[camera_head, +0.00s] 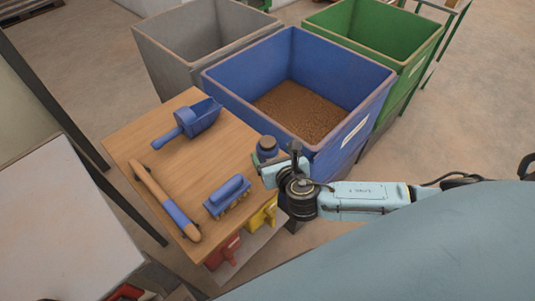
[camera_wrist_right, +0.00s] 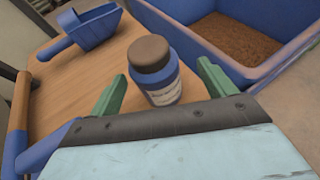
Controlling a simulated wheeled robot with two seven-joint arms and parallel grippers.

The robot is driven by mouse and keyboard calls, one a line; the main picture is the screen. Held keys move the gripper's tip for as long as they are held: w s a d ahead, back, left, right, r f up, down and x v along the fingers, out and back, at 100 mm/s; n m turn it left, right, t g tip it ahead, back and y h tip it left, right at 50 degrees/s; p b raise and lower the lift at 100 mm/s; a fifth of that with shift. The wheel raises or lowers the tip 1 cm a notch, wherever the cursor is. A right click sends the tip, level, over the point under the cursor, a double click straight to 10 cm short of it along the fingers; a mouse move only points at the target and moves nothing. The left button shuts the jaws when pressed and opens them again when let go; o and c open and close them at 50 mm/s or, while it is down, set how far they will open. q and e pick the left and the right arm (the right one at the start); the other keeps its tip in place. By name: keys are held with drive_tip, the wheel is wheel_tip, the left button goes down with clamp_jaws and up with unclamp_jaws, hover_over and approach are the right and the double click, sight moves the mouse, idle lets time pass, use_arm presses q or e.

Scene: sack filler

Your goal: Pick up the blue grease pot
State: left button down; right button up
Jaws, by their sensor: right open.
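The blue grease pot (camera_head: 266,149) stands upright at the right edge of the wooden table, close to the blue bin. It has a brown lid and a pale label. In the right wrist view the pot (camera_wrist_right: 160,82) stands between the two green fingertips, with a gap on each side. My right gripper (camera_wrist_right: 160,90) is open and not touching the pot as far as I can see. In the head view the right gripper (camera_head: 277,160) partly hides the pot's lower body. My left gripper is not in view.
On the wooden table (camera_head: 150,133) lie a blue scoop (camera_head: 190,120), a blue-handled brush (camera_head: 228,193) and a wood-and-blue tool (camera_head: 164,200). A blue bin (camera_head: 340,140) of brown grain stands behind the pot, beside grey (camera_head: 165,60) and green (camera_head: 420,70) bins.

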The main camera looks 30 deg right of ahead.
drive_tip(key=x, duration=0.3)
drive_tip(key=b+x, duration=0.1)
drive_tip(key=x, duration=0.1)
drive_tip(key=shift+w+a, duration=0.2)
drive_tip(key=shift+a, duration=0.1)
drive_tip(key=c, duration=1.3)
